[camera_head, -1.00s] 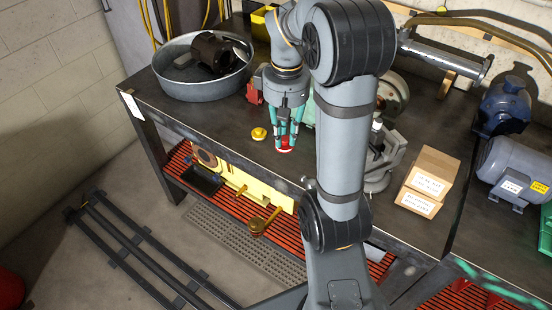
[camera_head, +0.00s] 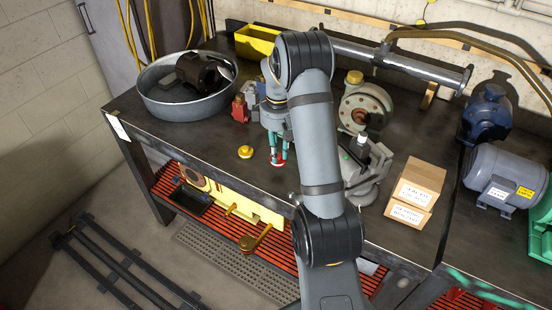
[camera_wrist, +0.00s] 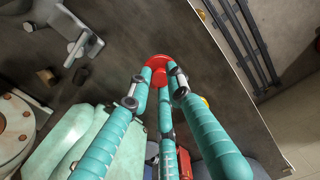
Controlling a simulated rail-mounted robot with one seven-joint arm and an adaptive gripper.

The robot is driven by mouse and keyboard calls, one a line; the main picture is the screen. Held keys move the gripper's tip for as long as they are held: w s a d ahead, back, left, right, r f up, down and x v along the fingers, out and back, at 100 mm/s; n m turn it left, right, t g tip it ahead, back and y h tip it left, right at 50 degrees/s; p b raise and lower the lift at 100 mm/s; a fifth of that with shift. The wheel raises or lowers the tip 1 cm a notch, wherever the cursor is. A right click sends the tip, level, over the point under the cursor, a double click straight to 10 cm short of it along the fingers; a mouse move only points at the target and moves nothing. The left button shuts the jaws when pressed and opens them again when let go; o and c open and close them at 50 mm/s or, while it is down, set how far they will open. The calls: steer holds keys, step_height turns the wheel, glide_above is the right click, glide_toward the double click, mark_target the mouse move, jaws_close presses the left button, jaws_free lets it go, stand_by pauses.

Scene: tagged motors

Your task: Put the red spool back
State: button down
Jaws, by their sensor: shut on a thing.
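The red spool (camera_head: 276,163) is at the tips of my gripper (camera_head: 277,155), low over the dark bench top. In the wrist view my gripper (camera_wrist: 160,82) has its teal fingers closed around the red spool (camera_wrist: 157,61), whose rounded red face shows past the fingertips. The fingers hide part of the spool. I cannot tell whether its underside touches the bench. A yellow, knob-like spool (camera_head: 245,152) stands on the bench just left of it, apart from my gripper.
A round metal tub (camera_head: 160,108) stands at the left, and a red item (camera_head: 239,110) is behind my gripper. A grey vise-like tool (camera_head: 368,180) and cardboard boxes (camera_head: 412,200) stand to the right. The bench's front edge is close.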

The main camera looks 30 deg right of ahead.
steer(key=shift+w+a+f, duration=0.15)
steer(key=shift+w+a, duration=0.05)
steer(key=shift+w, duration=0.05)
steer(key=shift+f, duration=0.25)
steer(key=shift+f+p, duration=0.5)
steer(key=shift+f, duration=1.3)
steer(key=shift+f, duration=0.1)
steer(key=shift+f, duration=0.15)
steer(key=c, duration=1.6)
jaws_free()
